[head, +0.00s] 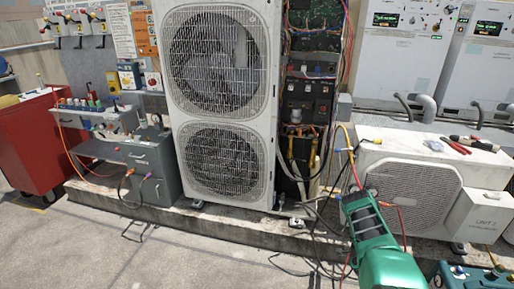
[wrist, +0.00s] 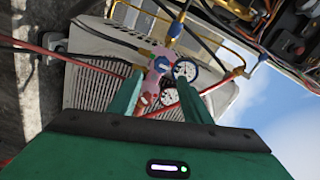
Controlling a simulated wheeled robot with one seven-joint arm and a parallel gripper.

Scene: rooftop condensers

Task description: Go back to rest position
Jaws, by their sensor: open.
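My gripper (head: 361,203) is at the end of the green arm in the lower right of the head view, in front of the gap between the tall condenser and the low unit. In the wrist view its two green fingers (wrist: 158,98) stand apart, open. In the head view the manifold is hidden behind my gripper; only hoses (head: 352,150) show.
The tall condenser (head: 221,160) has an open wiring panel (head: 310,100) on its right. A low unit (head: 415,190) with tools on top stands to the right. A grey cabinet (head: 150,165) and red cart (head: 35,140) stand left. Cables lie on the floor; the front left floor is mostly clear.

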